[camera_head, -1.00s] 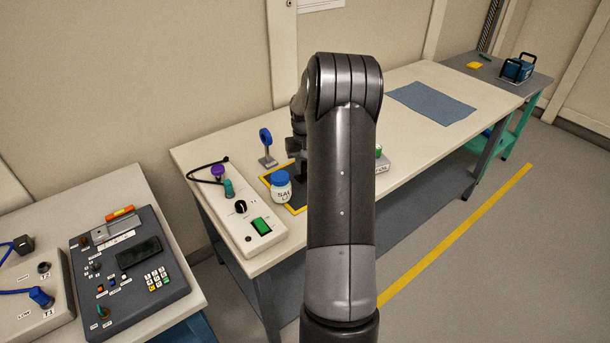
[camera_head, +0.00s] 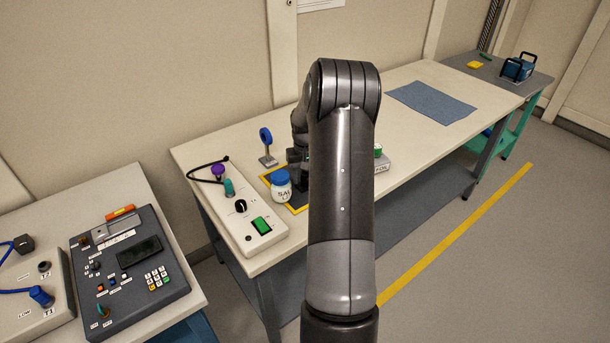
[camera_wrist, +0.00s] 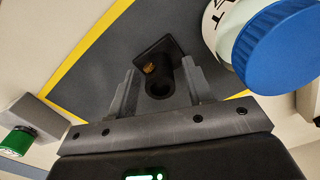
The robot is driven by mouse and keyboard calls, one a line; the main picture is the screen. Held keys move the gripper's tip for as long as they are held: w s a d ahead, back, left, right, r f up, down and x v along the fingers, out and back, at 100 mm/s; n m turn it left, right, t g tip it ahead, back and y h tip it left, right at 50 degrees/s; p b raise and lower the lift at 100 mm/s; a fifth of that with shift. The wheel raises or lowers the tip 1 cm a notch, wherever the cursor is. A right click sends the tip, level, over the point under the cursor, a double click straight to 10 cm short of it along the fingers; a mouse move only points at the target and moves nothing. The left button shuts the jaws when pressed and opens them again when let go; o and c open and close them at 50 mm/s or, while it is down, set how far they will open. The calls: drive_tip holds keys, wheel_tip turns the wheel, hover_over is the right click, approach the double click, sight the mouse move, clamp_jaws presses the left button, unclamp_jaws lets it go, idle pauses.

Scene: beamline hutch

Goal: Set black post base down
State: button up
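The black post base (camera_wrist: 159,84) is between the two fingers of my gripper (camera_wrist: 159,82) in the wrist view. It has a flat plate, a round upright socket and a small brass-coloured part. My gripper looks shut on the socket. The post base is over the dark grey mat (camera_wrist: 88,72) with the yellow border; I cannot tell whether its plate touches the mat. In the head view my gripper (camera_head: 294,160) is low over the same mat (camera_head: 298,208), partly hidden by my arm, and the post base is not clearly visible there.
A white jar with a blue lid (camera_head: 281,184) stands close beside my gripper, on the mat. A blue ring on a stand (camera_head: 267,147) is behind. A white control box (camera_head: 240,210) is at the left. A green-topped grey block (camera_head: 381,160) lies right. The bench beyond is clear up to a blue cloth (camera_head: 432,102).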

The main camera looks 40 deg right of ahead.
sight(305, 173)
wheel_tip(305, 173, up, 12)
drive_tip(key=s+a+r+n+t, duration=0.1)
drive_tip(key=s+a+r, duration=0.1)
drive_tip(key=a+r, duration=0.65)
drive_tip(key=s+a+r+t, duration=0.1)
drive_tip(key=s+a+r, duration=0.1)
drive_tip(key=s+a, duration=0.3)
drive_tip(key=s+a+r+n+t, duration=0.1)
drive_tip(key=s+a+r, duration=0.2)
drive_tip(key=s+a, duration=0.2)
drive_tip(key=s+a+r+n+h, duration=0.1)
drive_tip(key=s+a+r, duration=0.2)
drive_tip(key=a, duration=0.6)
drive_tip(key=s, duration=0.2)
drive_tip(key=shift+s+t, duration=0.4)
drive_tip(key=shift+o, duration=0.4)
drive_tip(key=s+a+f+t, duration=0.1)
drive_tip(key=s+a, duration=0.1)
drive_tip(key=s, duration=0.3)
drive_tip(key=s+a+f+n+y, duration=0.1)
drive_tip(key=s+a, duration=0.2)
drive_tip(key=s, duration=0.2)
drive_tip(key=shift+s+a+t, duration=0.15)
drive_tip(key=shift+a+t, duration=0.1)
drive_tip(key=shift+t, duration=0.15)
